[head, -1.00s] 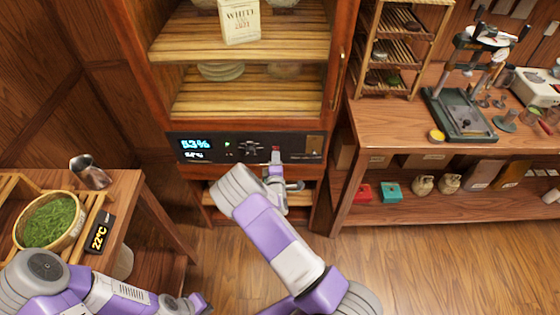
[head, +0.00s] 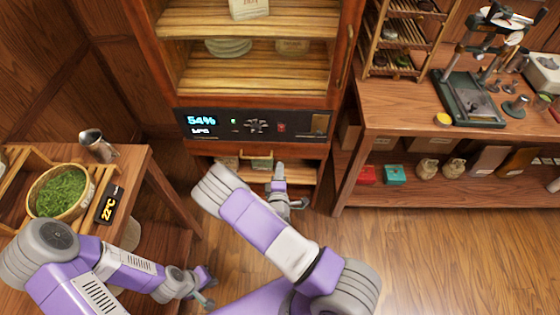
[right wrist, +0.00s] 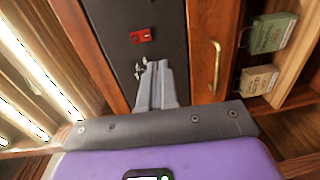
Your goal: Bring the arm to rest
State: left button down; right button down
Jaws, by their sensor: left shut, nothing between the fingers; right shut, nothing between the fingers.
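My right gripper (head: 279,172) is shut and empty, just below the dark control panel (head: 222,125) of the wooden cabinet, in front of the lower shelf. In the right wrist view its closed grey fingers (right wrist: 157,75) point towards the panel, with a red switch (right wrist: 141,36) beyond them. The switch also shows on the panel in the head view (head: 281,127), apart from the gripper. My left gripper (head: 207,290) is shut and empty, low in the head view, to the right of the left table's leg.
The left table holds a basket of green leaves (head: 62,191), a metal cup (head: 97,145) and a temperature display (head: 110,204). On the right is a workbench (head: 400,105) with a press (head: 468,99) and goods below. The floor (head: 430,260) at the right is clear.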

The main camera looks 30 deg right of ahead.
jog(key=shift+s, duration=0.1)
dwell(0.5)
jog(key=s+a+f+m+g+y, duration=0.3)
jog(key=s+f+m+g, duration=0.2)
jog(key=s+f, duration=0.15)
jog(key=s+a+f+m+g+y, duration=0.2)
jog(key=s+f+m+g+y, duration=0.1)
jog(key=s+f+m+g, duration=0.4)
jog(key=s+a+r+m+g+y, duration=0.2)
jog(key=s+a+y, duration=0.4)
jog(key=a, duration=0.4)
jog(key=shift+s+a+r+m+y, duration=0.3)
jog(key=shift+s+a+r+m, duration=0.1)
jog(key=shift+s+r, duration=0.25)
jog(key=shift+f, duration=0.1)
